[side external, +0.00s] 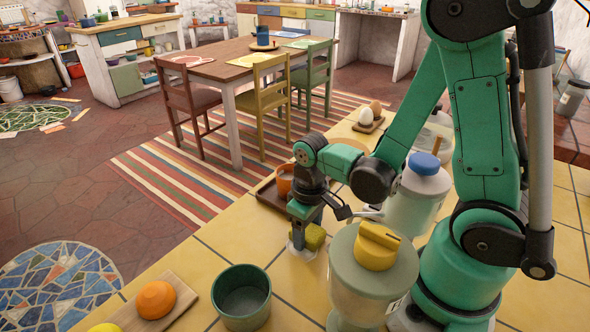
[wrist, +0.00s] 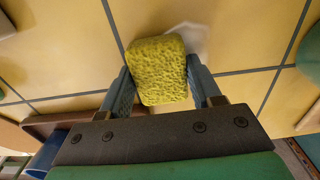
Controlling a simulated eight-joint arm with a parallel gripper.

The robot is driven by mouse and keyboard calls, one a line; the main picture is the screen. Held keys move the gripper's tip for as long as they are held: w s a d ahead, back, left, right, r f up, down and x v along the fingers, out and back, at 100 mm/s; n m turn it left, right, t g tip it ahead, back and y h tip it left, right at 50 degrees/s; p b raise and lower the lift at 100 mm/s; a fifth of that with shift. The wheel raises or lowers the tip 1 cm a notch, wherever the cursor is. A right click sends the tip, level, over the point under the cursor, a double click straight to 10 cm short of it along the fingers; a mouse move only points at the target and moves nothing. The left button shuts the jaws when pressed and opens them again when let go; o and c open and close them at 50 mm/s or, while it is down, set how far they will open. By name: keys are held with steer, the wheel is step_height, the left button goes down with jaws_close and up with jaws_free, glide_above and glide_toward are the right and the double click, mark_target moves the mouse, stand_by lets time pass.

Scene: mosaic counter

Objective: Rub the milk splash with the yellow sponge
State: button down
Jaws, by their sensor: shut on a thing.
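The yellow sponge (wrist: 160,75) is between the two fingers of my gripper (wrist: 158,88), which is shut on it. In the side external view the sponge (side external: 315,237) is low over the yellow tiled counter, at the tips of my gripper (side external: 304,228). The milk splash (side external: 299,250) is a whitish patch on the tiles at the sponge. In the wrist view the splash (wrist: 190,36) shows as a pale patch beside the sponge's far right corner, partly hidden by it. I cannot tell whether the sponge touches the counter.
A dark green pot (side external: 242,298) and a board with an orange (side external: 155,299) stand at the front left. A large canister with a yellow lid (side external: 376,245) stands close to the right of my gripper. A brown tray with an orange cup (side external: 285,180) is behind it.

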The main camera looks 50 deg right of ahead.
mark_target(295, 254)
steer(key=shift+a, duration=2.05)
steer(key=shift+r, duration=0.15)
steer(key=shift+r, duration=2.95)
step_height(295, 254, up, 3)
steer(key=shift+f, duration=0.1)
steer(key=shift+s+f, duration=0.25)
steer(key=shift+f, duration=1.5)
steer(key=shift+s+f, duration=0.2)
steer(key=shift+f, duration=1.55)
